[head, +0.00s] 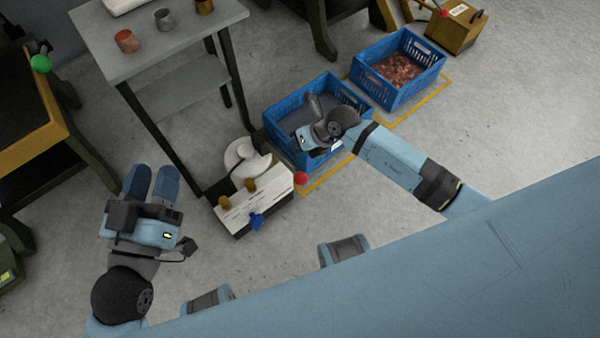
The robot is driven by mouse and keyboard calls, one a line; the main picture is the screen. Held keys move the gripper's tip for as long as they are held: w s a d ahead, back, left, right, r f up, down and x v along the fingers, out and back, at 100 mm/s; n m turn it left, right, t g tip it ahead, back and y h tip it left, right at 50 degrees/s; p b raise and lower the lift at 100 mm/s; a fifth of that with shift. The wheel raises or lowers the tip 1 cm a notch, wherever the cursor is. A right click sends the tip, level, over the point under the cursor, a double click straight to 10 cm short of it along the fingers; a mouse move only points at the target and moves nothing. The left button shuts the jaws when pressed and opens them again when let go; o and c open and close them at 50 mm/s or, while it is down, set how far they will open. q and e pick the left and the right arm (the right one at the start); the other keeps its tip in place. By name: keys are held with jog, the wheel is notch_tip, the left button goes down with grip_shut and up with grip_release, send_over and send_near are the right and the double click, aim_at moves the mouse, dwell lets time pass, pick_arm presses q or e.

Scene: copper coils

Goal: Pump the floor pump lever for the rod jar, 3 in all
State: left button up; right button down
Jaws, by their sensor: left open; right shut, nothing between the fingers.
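No thing is clearly marked as the rod jar's floor pump. A low white unit (255,202) stands on the floor with a red ball knob (300,178) at its right end, a blue knob (257,221) in front and brass-coloured parts on top. A tan box (458,27) at the top right has a thin lever with a red ball (445,14). My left gripper (152,180) is open and empty, left of the white unit. My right gripper (316,103) is shut and empty over the left blue crate, apart from both red balls.
The left blue crate (345,92) and a right blue crate (436,58) holding copper-coloured pieces stand by yellow floor lines. A grey table (150,62) carries several small cups, including a copper one (126,41). A bench with a green ball (41,63) is at left. Floor on the right is clear.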

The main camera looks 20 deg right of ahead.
notch_tip(320, 180, down, 2)
jog(key=b, duration=0.7)
send_over(300, 172)
notch_tip(300, 172, down, 5)
jog(key=shift+w+f, duration=0.15)
jog(key=shift+f, duration=0.05)
pick_arm(q)
notch_tip(300, 172, down, 8)
jog(key=d+m+g, duration=0.1)
jog(key=g, duration=0.2)
jog(key=shift+f+g+h, duration=0.25)
jog(key=shift+g+h, duration=0.05)
pick_arm(e)
jog(key=shift+f, duration=0.6)
pick_arm(q)
jog(key=shift+w, duration=0.1)
jog(key=shift+r, duration=0.1)
pick_arm(e)
jog(key=shift+f, duration=0.1)
jog(key=shift+f, duration=0.3)
